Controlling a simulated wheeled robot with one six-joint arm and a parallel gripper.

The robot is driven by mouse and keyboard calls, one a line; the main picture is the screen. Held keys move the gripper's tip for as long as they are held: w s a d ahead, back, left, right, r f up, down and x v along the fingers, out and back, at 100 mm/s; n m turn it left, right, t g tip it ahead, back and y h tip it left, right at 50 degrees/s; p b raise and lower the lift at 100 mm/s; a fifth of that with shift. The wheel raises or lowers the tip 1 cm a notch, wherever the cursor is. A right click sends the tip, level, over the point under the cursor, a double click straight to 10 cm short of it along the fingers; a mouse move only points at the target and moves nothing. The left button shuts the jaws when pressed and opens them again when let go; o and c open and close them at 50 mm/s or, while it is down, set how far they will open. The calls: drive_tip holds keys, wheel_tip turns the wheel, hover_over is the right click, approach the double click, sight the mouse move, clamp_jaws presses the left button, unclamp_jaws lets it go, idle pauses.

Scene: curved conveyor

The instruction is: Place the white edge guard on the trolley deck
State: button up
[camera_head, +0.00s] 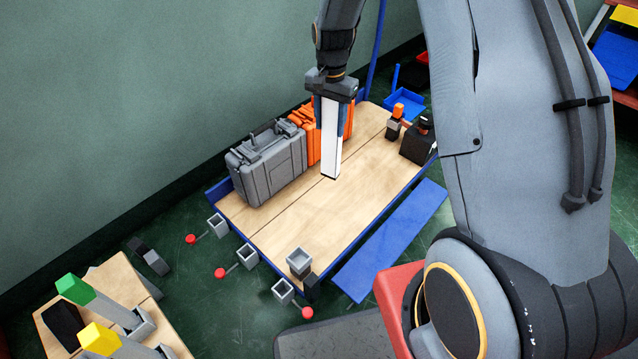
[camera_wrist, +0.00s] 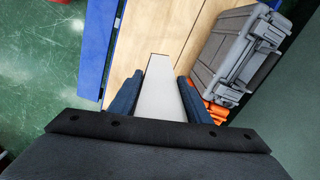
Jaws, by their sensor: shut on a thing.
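My gripper (camera_head: 326,100) is shut on the white edge guard (camera_head: 331,140), a long white bar that hangs down from the jaws, nearly upright in the head view. The wrist view shows the white edge guard (camera_wrist: 158,95) between the two blue fingers of my gripper (camera_wrist: 158,88). The trolley deck (camera_head: 318,215) is a light wooden surface with blue edges. The guard's lower end is over the middle of the deck; I cannot tell whether it touches the wood.
A grey case (camera_head: 268,165) and an orange case (camera_head: 314,142) stand along the deck's wall side. A black block (camera_head: 417,146) and an orange-topped item (camera_head: 396,118) are at the far right corner. A small grey box (camera_head: 299,261) is at the near corner. The deck's front middle is clear.

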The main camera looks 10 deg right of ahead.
drive_tip(key=w+f+m+b, duration=0.2)
drive_tip(key=w+f+b, duration=0.1)
drive_tip(key=f, duration=1)
drive_tip(key=shift+w+a+f+m, duration=0.15)
drive_tip(key=shift+w+f+m, duration=0.2)
drive_tip(key=shift+w, duration=0.3)
drive_tip(key=shift+f, duration=0.1)
drive_tip(key=o, duration=1.4)
